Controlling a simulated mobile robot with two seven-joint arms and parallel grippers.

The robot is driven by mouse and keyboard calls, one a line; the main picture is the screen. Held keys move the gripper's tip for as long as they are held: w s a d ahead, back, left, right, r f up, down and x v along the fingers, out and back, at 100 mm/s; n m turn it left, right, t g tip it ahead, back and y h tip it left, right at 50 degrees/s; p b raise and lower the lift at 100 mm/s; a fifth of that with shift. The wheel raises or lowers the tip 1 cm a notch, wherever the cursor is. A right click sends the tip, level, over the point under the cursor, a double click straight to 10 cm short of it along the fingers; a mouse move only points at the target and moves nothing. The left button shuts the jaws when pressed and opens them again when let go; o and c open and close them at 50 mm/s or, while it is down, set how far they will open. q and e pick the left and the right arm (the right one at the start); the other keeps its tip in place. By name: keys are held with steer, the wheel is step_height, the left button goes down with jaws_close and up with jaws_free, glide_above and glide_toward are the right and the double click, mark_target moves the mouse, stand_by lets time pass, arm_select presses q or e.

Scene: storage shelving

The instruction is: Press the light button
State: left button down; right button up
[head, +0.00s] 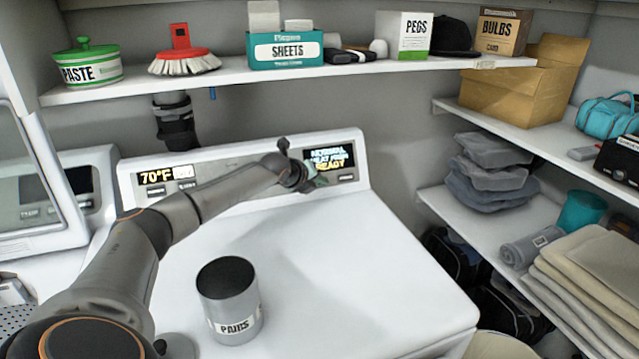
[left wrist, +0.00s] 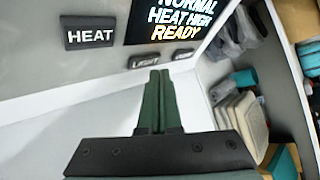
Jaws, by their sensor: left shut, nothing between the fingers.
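The light button (left wrist: 144,62) is a small dark key marked LIGHT in the left wrist view, on the dryer's control panel (left wrist: 45,75) below the lit display (left wrist: 172,20). The HEAT button (left wrist: 90,33) is to its left and another dark key (left wrist: 183,52) to its right. My left gripper (left wrist: 159,74) is shut and empty, its green fingertips just below the light button in the picture; I cannot tell whether they touch. In the head view my left gripper (head: 312,183) is in front of the panel's right part and hides some of it. My right gripper is not in view.
A grey can (head: 230,300) stands on the white machine top (head: 350,260). A shelf (head: 235,74) above the panel holds a sheets box (head: 285,50) and other goods. Shelves with towels (head: 590,270) stand at right. The machine top right of the can is clear.

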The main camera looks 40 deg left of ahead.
arm_select(q)
steer(key=shift+a, duration=0.1)
stand_by(0.6)
steer(key=shift+w+a+f, duration=0.2)
steer(key=shift+a, duration=0.05)
steer(key=shift+w+a+f, duration=0.15)
steer(key=shift+a, duration=0.15)
stand_by(0.8)
steer(key=shift+s+d+r+p, duration=0.25)
steer(key=shift+d+r+p, duration=0.1)
steer(key=shift+p, duration=0.35)
steer(key=shift+s+d, duration=0.1)
steer(key=shift+d, duration=0.15)
